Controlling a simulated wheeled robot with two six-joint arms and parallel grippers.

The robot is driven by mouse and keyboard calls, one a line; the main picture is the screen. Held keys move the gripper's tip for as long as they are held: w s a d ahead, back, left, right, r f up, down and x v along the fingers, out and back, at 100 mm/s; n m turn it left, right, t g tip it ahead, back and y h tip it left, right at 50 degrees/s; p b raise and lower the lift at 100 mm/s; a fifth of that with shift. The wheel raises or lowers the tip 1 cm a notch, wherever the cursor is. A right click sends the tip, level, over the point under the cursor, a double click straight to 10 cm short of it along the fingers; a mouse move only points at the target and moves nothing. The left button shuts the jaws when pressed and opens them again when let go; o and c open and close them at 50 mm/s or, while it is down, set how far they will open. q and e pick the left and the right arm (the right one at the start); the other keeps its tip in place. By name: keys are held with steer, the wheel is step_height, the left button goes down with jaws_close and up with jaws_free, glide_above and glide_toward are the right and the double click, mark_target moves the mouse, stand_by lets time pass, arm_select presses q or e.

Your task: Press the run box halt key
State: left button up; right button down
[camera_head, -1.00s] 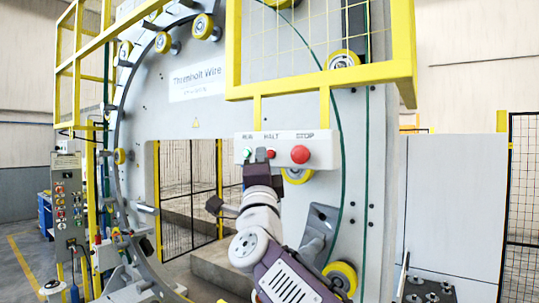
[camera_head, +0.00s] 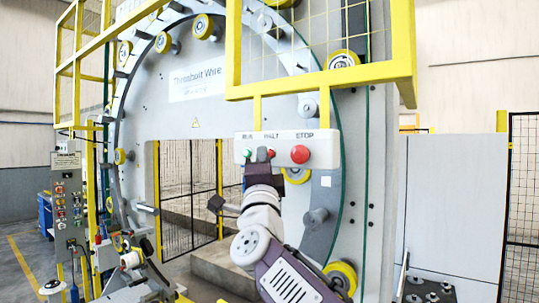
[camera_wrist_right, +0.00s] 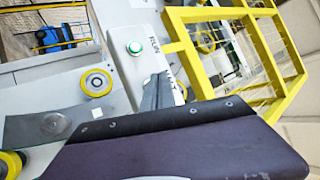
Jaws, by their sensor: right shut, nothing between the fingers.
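The run box (camera_head: 327,155) is a pale panel under the yellow guard frame, with a green RUN button (camera_head: 248,154), a HALT label and a larger red STOP button (camera_head: 300,154). My right gripper (camera_head: 262,156) is shut and empty, its dark fingertips at the HALT position. They cover most of the key there; a small red spot (camera_head: 271,153) shows beside them. In the right wrist view the fingers (camera_wrist_right: 158,92) lie against or just before the panel, below the lit green button (camera_wrist_right: 134,47). I cannot tell whether they touch the key. My left gripper is out of view.
The large grey wrapping ring (camera_head: 118,110) with yellow rollers stands behind the box. The yellow guard frame (camera_head: 320,82) hangs just above it. A control post (camera_head: 68,200) stands at the left. A grey cabinet (camera_head: 452,205) stands at the right.

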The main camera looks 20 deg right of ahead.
steer(key=shift+w+d, duration=0.2)
steer(key=shift+d, duration=0.05)
steer(key=shift+w+d, duration=0.2)
steer(key=shift+d, duration=0.1)
stand_by(0.9)
steer(key=shift+a, duration=0.1)
steer(key=shift+s+a, duration=0.45)
steer(key=shift+a, duration=0.05)
steer(key=s+a, duration=0.1)
steer(key=a, duration=0.1)
steer(key=s+a, duration=0.2)
stand_by(0.5)
